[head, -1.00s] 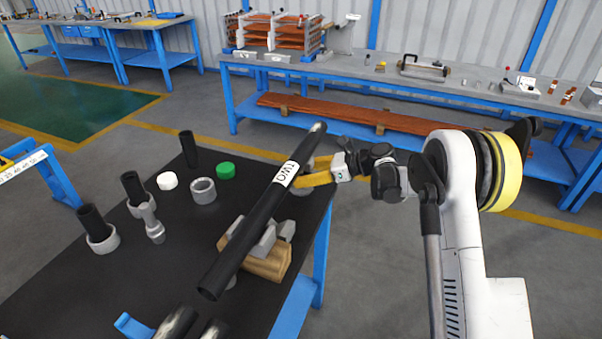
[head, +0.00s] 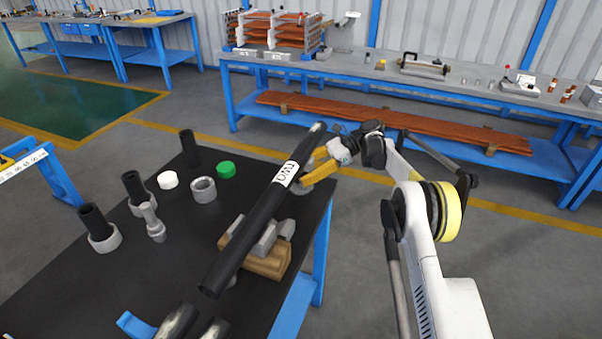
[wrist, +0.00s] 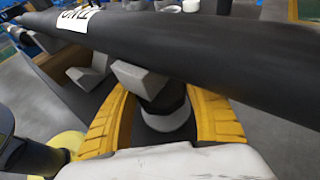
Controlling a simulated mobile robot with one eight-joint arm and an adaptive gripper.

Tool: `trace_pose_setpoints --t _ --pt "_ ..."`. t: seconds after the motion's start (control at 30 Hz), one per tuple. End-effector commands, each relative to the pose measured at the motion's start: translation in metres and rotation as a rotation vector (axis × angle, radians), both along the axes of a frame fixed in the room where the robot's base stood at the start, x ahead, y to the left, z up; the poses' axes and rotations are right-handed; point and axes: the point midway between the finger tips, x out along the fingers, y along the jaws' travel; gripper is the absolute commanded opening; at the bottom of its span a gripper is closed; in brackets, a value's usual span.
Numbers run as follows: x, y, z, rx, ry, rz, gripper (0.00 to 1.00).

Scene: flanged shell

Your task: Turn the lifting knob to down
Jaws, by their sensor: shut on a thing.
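A long black pipe (head: 250,225) with a white label lies on a slant across supports at the table's right edge. In the wrist view, the lifting knob (wrist: 168,122), a dark and pale round part, sits under the pipe and below a grey support block (wrist: 138,78). My gripper's fingers (wrist: 162,106) are around the knob, one on each side, shut on it. The pipe hides part of the knob's upper stem. The knob's setting cannot be read.
The dark table (head: 60,285) holds a wooden block with grey supports (head: 268,260), black pipes in collars, a grey ring (head: 203,190), and white and green caps (head: 226,170). A blue workbench (head: 400,75) stands behind. The floor at right is open.

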Motion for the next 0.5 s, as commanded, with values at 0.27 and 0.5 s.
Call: trace_pose_setpoints --t 0.27,0.5 --pt "-0.0006 -0.0002 -0.0006 -0.001 0.000 0.006 0.28" --pt "-0.0005 -0.0001 -0.0006 -0.001 0.001 0.005 0.81"
